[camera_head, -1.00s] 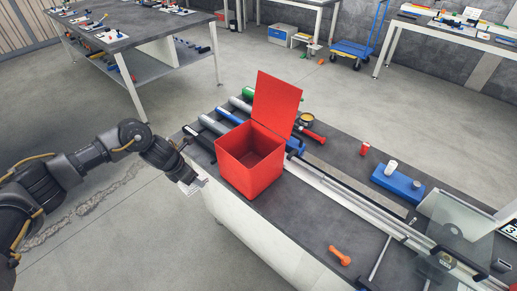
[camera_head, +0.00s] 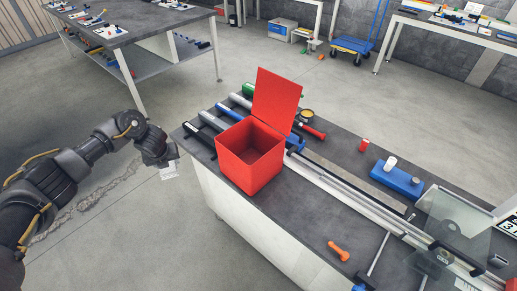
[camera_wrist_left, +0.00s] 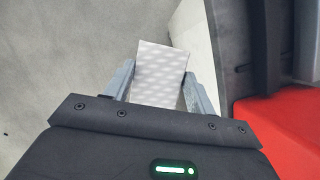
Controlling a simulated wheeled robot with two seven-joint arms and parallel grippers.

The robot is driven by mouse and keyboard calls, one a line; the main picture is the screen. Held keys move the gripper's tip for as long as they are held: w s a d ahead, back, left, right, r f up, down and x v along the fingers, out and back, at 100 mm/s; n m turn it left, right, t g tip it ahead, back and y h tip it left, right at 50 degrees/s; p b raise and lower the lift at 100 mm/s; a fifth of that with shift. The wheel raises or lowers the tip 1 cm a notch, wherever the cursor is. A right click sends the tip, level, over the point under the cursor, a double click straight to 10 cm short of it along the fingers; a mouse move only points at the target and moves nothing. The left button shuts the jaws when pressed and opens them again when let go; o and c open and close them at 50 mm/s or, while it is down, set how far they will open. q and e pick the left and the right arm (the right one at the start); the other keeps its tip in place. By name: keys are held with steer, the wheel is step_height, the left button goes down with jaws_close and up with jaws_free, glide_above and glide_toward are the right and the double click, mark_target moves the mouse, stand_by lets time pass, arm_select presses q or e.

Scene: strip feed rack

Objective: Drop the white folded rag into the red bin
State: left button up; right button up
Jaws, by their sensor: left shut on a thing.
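The red bin (camera_head: 246,165) stands near the left end of the dark bench top, its lid (camera_head: 276,98) raised and its inside showing empty as far as I see. My left gripper (camera_head: 170,165) is to the left of the bin, beyond the bench edge and over the floor. It is shut on the white folded rag (camera_head: 169,172), which hangs below the fingers. In the left wrist view the patterned white rag (camera_wrist_left: 158,75) sits between the two fingers (camera_wrist_left: 157,88), and part of the red bin (camera_wrist_left: 285,125) shows at the lower right. My right gripper is not in view.
Several rollers or tubes (camera_head: 212,121) lie behind the bin. A blue block (camera_head: 397,181), a red can (camera_head: 364,145), an orange tool (camera_head: 338,251) and a long rail (camera_head: 345,192) are on the bench. A clear panel (camera_head: 452,220) stands at the right.

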arm_select(q)
steer(key=s+d+r+n+g+y+b, duration=0.2)
steer(key=d+r+n, duration=0.1)
steer(key=d+n, duration=0.35)
steer(key=s+d+r+n+g+y+b, duration=0.1)
steer(key=s+d+r+n+g+b, duration=0.15)
steer(key=d+n, duration=0.4)
steer(key=s+a+r+n+g+h+b, duration=0.1)
steer(key=s+r+n+g+h, duration=0.1)
steer(key=s+n, duration=0.4)
steer(key=s+a+r+n+g+h+b, duration=0.1)
steer(key=s+r+n, duration=0.4)
steer(key=n, duration=0.7)
steer(key=shift+s+r+n+g+h+b, duration=0.2)
steer(key=shift+s+n+g+h+b, duration=0.25)
steer(key=shift+s+g+h, duration=0.4)
